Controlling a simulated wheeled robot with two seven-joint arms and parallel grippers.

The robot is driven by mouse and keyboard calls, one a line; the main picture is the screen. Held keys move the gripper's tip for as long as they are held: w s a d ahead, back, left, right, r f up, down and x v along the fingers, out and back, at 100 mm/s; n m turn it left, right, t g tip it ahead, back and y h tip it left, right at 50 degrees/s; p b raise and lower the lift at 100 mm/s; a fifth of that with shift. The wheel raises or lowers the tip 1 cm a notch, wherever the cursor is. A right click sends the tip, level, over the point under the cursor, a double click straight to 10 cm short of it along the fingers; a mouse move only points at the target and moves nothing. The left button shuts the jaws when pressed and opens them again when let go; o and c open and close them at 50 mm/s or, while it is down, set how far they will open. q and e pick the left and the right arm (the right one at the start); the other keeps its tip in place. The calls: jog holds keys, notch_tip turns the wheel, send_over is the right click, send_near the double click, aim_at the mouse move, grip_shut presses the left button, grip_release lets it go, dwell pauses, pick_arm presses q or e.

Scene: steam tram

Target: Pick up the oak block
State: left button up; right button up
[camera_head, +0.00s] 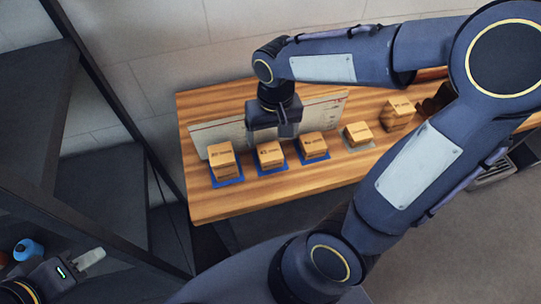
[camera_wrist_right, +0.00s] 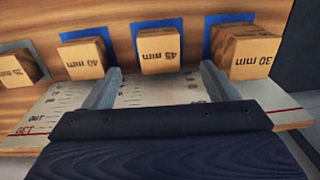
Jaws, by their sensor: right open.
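Several wooden blocks stand in a row on the table, and I cannot tell which is the oak one. In the head view they are a left block (camera_head: 221,160), a second (camera_head: 270,154), a third (camera_head: 313,146), a fourth (camera_head: 357,134) and one apart (camera_head: 398,114). In the right wrist view, blocks read 30 mm (camera_wrist_right: 245,52), 45 mm (camera_wrist_right: 160,51) and 40 mm (camera_wrist_right: 82,58). My right gripper (camera_head: 284,130) is open and empty above the board behind the row; its fingers (camera_wrist_right: 158,88) point toward the 45 mm block, apart from it. My left gripper (camera_head: 92,260) is far from the table.
A pale marked board (camera_head: 225,130) runs along the back of the wooden table (camera_head: 285,189). Blue patches (camera_head: 228,183) lie under three blocks, a grey one under the fourth. A dark object (camera_head: 432,104) stands at the right. The front table strip is clear.

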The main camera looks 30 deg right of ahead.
aim_at(270, 151)
jog(key=shift+w+f+h, duration=0.3)
jog(key=shift+w+f, duration=0.25)
jog(key=shift+f, duration=0.25)
notch_tip(270, 151, down, 7)
jog(key=shift+f, duration=0.15)
jog(key=c, duration=1.1)
